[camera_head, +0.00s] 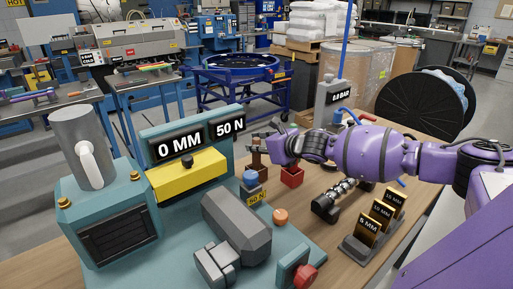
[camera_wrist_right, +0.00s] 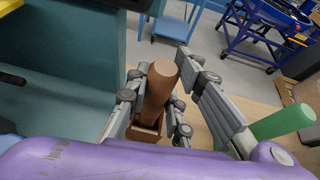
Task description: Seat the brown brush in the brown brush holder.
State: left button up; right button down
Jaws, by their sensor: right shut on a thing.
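The brown brush (camera_wrist_right: 164,78) shows in the right wrist view as a brown cylinder, slightly tilted in the picture. My right gripper (camera_wrist_right: 155,104) is shut on it, with fingers on both sides. The brown brush holder (camera_wrist_right: 146,133) is a square brown box just below the fingers. The brush's lower end overlaps the box opening; I cannot tell how deep it sits. In the head view my right gripper (camera_head: 268,140) is over the table, with a brown part (camera_head: 257,160) just below it. My left gripper is not in view.
A red block (camera_head: 291,176) stands right of the brown part. A green cylinder (camera_wrist_right: 284,122) is right of the gripper in the wrist view. The teal machine (camera_head: 150,215) is close on the left. Gold-topped gauge blocks (camera_head: 381,213) stand at the right.

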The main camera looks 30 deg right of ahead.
jog(key=shift+w+f, duration=0.1)
jog(key=shift+f, duration=0.1)
jog(key=c, duration=1.8)
grip_release()
jog(key=shift+o, duration=1.3)
jog(key=shift+r, duration=0.1)
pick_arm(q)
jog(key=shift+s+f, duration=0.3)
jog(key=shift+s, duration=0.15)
pick_arm(e)
jog(key=shift+r, duration=0.1)
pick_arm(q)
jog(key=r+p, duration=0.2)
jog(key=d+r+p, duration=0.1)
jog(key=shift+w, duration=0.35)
pick_arm(e)
jog(key=v, duration=1.2)
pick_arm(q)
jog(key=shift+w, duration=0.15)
